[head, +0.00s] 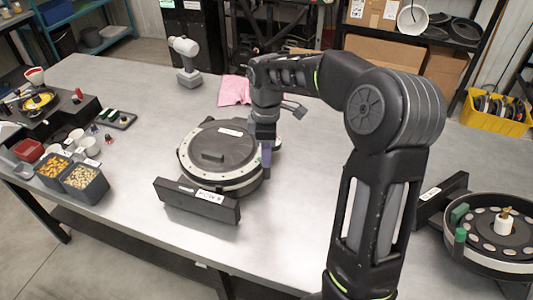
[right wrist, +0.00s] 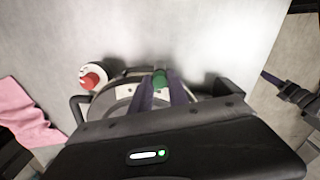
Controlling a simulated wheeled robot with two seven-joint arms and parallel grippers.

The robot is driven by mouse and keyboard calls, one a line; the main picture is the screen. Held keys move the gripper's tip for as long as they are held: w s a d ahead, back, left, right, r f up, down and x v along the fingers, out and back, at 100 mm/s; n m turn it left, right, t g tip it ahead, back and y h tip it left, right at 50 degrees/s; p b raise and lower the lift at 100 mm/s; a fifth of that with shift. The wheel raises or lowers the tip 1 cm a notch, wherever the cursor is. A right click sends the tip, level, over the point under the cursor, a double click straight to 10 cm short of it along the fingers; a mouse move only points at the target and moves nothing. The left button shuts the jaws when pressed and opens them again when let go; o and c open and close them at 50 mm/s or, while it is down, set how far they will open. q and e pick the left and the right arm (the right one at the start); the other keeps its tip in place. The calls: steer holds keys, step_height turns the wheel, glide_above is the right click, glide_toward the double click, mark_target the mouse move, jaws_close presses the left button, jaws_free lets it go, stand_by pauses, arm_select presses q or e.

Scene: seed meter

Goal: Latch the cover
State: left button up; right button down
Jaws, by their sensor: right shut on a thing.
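The seed meter (head: 192,178) lies on the bench with its round dark cover (head: 212,150) seated on top, inside a pale ring. My right gripper (head: 266,155) is at the right side of the meter, at the cover's edge. In the right wrist view my right gripper (right wrist: 162,92) has its two purple fingers shut on a small green latch (right wrist: 160,78) at the rim. Whether the latch is engaged is hidden by the fingers. My left gripper is out of view.
A second, open meter (head: 490,262) with a green knob stands at the right. Bins of seeds (head: 84,184) and a small tray (head: 114,119) are at the left. A drill (head: 187,62) and pink cloth (head: 234,90) are behind. The bench front is clear.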

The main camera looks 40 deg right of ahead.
steer(key=shift+n, duration=1)
steer(key=c, duration=1.3)
jaws_free()
steer(key=shift+o, duration=0.2)
step_height(320, 180, up, 8)
steer(key=shift+f+b, duration=0.1)
steer(key=shift+b, duration=0.45)
